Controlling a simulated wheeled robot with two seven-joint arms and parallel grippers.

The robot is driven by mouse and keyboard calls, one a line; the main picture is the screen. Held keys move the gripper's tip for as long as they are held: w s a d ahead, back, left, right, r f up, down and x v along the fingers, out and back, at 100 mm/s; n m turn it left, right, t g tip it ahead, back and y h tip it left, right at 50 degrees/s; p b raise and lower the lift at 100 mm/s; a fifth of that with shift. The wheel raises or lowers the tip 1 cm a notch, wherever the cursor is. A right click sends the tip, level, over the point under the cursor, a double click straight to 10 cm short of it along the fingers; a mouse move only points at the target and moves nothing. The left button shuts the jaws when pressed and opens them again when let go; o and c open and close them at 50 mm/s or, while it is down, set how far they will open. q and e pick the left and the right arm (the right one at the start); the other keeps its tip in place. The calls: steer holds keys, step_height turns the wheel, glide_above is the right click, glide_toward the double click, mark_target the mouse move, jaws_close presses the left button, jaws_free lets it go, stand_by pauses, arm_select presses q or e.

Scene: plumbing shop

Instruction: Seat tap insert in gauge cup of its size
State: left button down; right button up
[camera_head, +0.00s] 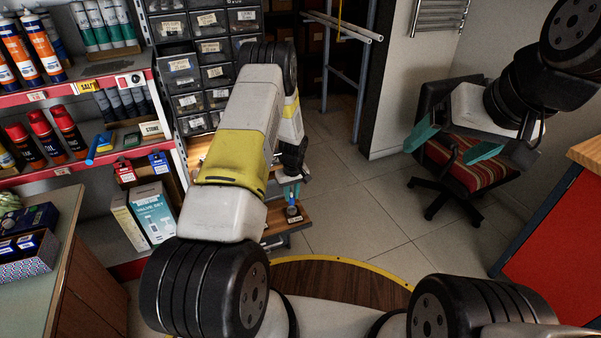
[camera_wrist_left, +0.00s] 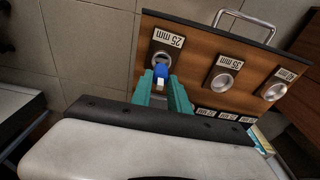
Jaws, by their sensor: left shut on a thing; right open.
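My left gripper (camera_head: 291,190) reaches down over a wooden gauge board (camera_head: 276,214). In the left wrist view its teal fingers (camera_wrist_left: 162,90) are shut on a small insert with a blue part (camera_wrist_left: 161,71). The insert is right at the near side of the cup labelled 25 mm (camera_wrist_left: 162,57). I cannot tell whether it is inside the cup or just above it. The cup labelled 35 mm (camera_wrist_left: 225,80) and a third, larger cup (camera_wrist_left: 273,91) stand to the right and look empty. My right gripper (camera_head: 453,141) is open and empty, away from the board.
The gauge board has a metal handle (camera_wrist_left: 245,18) and several labels along its near edge. A shelf with tubes and cans (camera_head: 55,140) and drawer bins (camera_head: 205,70) stand at the left and back. An office chair (camera_head: 460,160) is at the right. Tiled floor lies between.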

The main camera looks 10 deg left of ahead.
mark_target(292, 198)
arm_select(q)
steer(key=shift+f, duration=1.65)
steer(key=shift+f, duration=0.6)
steer(key=c, duration=1.5)
jaws_free()
steer(key=shift+c, duration=0.2)
step_height(292, 198, up, 11)
steer(key=s, duration=0.1)
steer(key=shift+d, duration=0.4)
steer(key=shift+s, duration=0.1)
